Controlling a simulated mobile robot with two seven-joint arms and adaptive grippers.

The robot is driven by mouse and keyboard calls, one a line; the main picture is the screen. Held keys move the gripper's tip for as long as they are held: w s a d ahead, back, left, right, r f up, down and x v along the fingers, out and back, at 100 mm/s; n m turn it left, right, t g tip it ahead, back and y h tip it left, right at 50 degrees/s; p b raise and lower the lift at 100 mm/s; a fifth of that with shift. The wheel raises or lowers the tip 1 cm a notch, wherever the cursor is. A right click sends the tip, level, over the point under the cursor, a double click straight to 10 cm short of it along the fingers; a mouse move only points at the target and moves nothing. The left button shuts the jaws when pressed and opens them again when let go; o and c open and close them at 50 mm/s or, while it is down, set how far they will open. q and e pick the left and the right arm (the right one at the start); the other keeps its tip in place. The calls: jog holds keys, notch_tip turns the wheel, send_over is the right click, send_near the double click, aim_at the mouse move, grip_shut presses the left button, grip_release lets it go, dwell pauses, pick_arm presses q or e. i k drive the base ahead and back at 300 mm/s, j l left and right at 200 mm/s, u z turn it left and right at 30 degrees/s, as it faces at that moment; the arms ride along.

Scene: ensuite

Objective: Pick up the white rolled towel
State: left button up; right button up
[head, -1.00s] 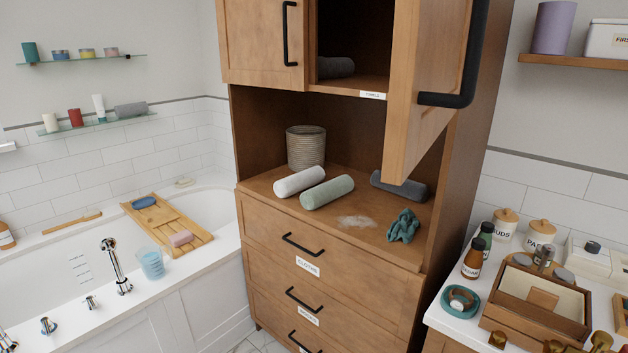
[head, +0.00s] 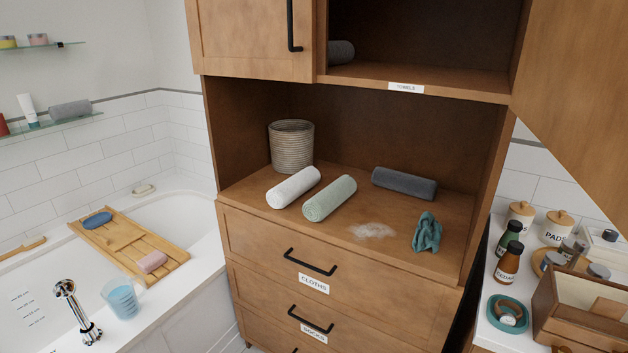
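The white rolled towel (head: 293,187) lies on the wooden cabinet's open shelf (head: 266,212), near its left front. A pale green rolled towel (head: 330,198) lies just to its right, at a similar angle. A dark grey rolled towel (head: 404,183) lies further right and back on the same shelf. Neither of my grippers shows in the head view.
A ribbed basket (head: 291,147) stands behind the white towel. A crumpled teal cloth (head: 427,233) and a whitish powdery patch (head: 371,230) are at the shelf's front right. The open upper cabinet door (head: 580,75) juts out at upper right. A bathtub (head: 190,220) is left.

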aim_at(280, 198)
jog(key=i+j+z, duration=0.65)
jog(key=j, duration=0.2)
jog(key=k+l, duration=0.05)
jog(key=k, duration=0.05)
